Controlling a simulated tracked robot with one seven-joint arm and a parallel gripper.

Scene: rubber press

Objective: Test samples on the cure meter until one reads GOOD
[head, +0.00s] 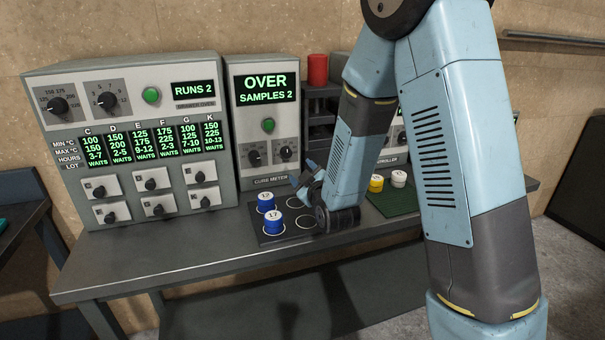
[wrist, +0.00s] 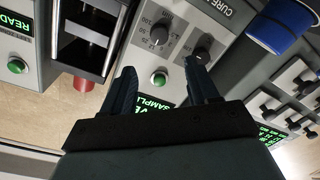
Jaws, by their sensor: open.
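The cure meter (head: 265,120) stands at the back of the bench, and its screen (head: 265,88) reads OVER, SAMPLES 2. Two blue samples, 12 (head: 266,202) and 17 (head: 273,221), stand upright on the left side of a dark plate (head: 290,238) marked with rings. My gripper (head: 305,182) is low in front of the meter, just right of the blue samples, open and apart from them. In the wrist view, my gripper (wrist: 163,80) has nothing between its fingers, with the meter's green button (wrist: 160,79) visible beyond. A blue sample (wrist: 278,27) shows at the upper right.
A cabinet (head: 130,140) reading RUNS 2 stands left. A red cylinder (head: 318,69) sits atop a dark rack (head: 320,108). Yellow (head: 376,183) and white (head: 398,178) samples stand on a green mat (head: 395,203) at right, partly hidden by my arm. The front-left bench is clear.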

